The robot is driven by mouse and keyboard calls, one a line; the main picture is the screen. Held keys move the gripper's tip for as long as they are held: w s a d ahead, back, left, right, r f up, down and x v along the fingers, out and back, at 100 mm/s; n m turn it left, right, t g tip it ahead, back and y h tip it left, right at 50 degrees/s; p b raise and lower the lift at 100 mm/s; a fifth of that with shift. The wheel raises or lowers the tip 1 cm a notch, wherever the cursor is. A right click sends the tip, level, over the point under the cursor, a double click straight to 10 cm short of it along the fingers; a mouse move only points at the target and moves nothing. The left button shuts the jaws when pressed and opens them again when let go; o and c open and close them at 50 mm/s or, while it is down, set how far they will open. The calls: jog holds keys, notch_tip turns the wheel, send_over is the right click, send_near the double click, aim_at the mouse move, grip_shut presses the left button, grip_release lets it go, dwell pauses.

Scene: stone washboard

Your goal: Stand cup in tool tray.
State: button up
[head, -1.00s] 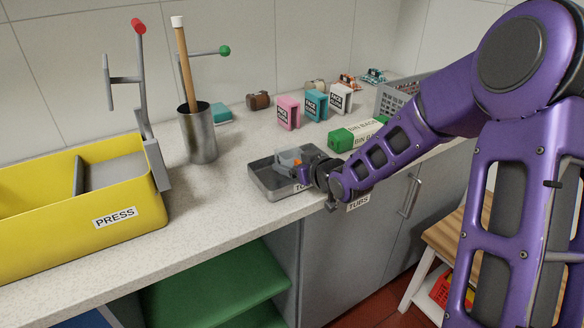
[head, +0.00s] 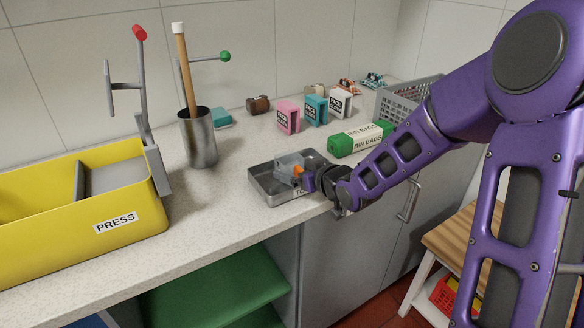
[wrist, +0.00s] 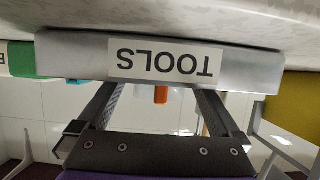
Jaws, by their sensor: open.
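The metal tool tray (head: 262,182) lies on the counter near its front edge. Its wall with the TOOLS label (wrist: 165,62) fills the top of the wrist view, upside down. A small grey cup-like thing (head: 288,161) with an orange part (head: 297,170) is in the tray; its exact shape and tilt are hard to tell. The orange part (wrist: 161,95) also shows between my fingers in the wrist view, partly hidden by the tray wall. My gripper (head: 311,179) is open at the tray's front right side, with the fingers apart and not closed on anything.
A steel pot (head: 199,140) with a wooden-handled tool stands behind left of the tray. A yellow PRESS bucket (head: 135,215) is at left. A green bin-bag roll (head: 359,139), small boxes (head: 316,110) and a grey basket (head: 400,95) are at right.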

jog(key=p+v, duration=0.2)
jog(key=v, duration=0.6)
jog(key=shift+s+d+r, duration=0.15)
jog(key=shift+r, duration=0.05)
jog(key=shift+s+d+r, duration=0.1)
jog(key=shift+s+d, duration=0.2)
jog(key=shift+s, duration=0.2)
jog(key=shift+a, duration=0.1)
